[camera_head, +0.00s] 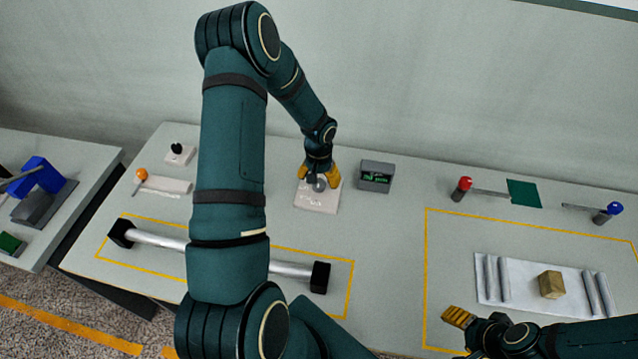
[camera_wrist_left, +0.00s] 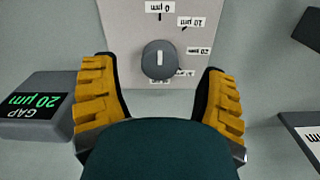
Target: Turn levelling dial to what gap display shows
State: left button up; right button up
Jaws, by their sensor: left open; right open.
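The levelling dial is a grey round knob (camera_wrist_left: 159,60) on a pale plate (camera_head: 318,203). Its white line lies in line with the 0 µm mark (camera_wrist_left: 160,6). The 10 µm label (camera_wrist_left: 190,22) and 20 µm label (camera_wrist_left: 199,50) follow around the knob; a label below it is partly hidden. The gap display (camera_head: 375,175), a grey box with green digits, reads 20 µm in the left wrist view (camera_wrist_left: 35,103). My left gripper (camera_head: 319,176) is open above the dial, its yellow fingers on either side of the knob without visible contact. My right gripper (camera_head: 458,318) is open and empty at lower right.
A metal bar with black end blocks (camera_head: 320,277) lies in the left yellow outline. A white tray (camera_head: 520,297) with rollers and a brass block (camera_head: 551,284) lies at right. Red (camera_head: 465,183) and blue (camera_head: 615,207) knobbed levers stand behind it. The middle table is clear.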

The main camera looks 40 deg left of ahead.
pick_arm(q)
jog(key=shift+f, duration=1.45)
jog(key=c, duration=1.2)
